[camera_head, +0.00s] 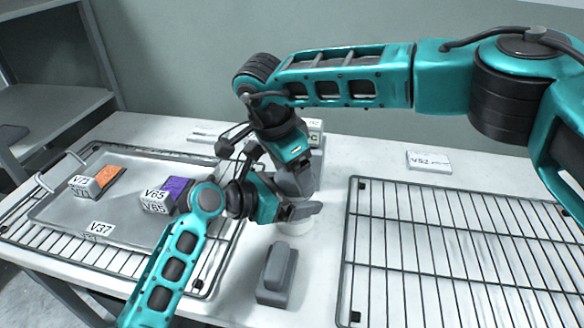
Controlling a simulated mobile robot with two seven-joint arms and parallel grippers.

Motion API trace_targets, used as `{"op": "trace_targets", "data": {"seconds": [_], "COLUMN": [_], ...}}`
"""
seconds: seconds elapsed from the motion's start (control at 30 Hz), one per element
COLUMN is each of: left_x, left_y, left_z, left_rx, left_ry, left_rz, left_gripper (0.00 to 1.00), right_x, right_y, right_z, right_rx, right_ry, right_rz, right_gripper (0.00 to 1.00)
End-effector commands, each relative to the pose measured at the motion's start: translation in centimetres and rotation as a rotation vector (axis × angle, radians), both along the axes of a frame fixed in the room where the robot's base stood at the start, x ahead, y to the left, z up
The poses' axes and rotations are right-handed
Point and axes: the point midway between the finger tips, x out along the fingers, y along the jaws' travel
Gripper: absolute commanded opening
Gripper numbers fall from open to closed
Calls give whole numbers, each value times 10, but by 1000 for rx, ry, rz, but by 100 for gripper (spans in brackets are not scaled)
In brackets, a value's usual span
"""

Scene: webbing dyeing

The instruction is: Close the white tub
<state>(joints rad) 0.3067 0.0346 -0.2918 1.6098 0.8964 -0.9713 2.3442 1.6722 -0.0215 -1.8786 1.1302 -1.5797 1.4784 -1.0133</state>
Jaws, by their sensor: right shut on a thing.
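The white tub (294,229) stands on the table in the middle of the head view, mostly hidden behind and below my grippers. My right gripper (297,188) points down just above the tub and is shut on what seems to be its lid, which the fingers almost wholly hide. My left gripper (308,211) reaches in from the left at the height of the tub's upper part, close below my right gripper. I cannot tell whether its fingers touch the tub or how far apart they are.
A metal tray (60,209) with labelled orange (108,174) and purple (178,187) pieces lies on a wire rack at left. A grey block (277,275) stands in front of the tub. An empty wire rack (450,250) fills the right. A label card (429,162) lies behind it.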

Motion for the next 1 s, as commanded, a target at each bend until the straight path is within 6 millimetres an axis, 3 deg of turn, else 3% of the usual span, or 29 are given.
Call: {"op": "trace_targets", "data": {"seconds": [0.33,0.37,0.53,0.77,1.0], "left_x": [0,0,0,0,0], "left_y": [0,0,0,0,0], "left_z": [1,1,1,1,1], "left_rx": [-1,-1,-1,-1,0], "left_ry": [-1,-1,-2,-2,-2], "left_rz": [1,1,1,1,1], "left_gripper": [38,7,7,7,7], "right_x": [0,0,0,0,1], "right_y": [0,0,0,0,0], "right_z": [-8,-7,-7,-4,25], "right_rx": [-1,0,0,1,0], "right_ry": [1,0,0,-1,-3], "right_rz": [0,0,0,0,0], "right_gripper": [52,82,98,100,100]}}
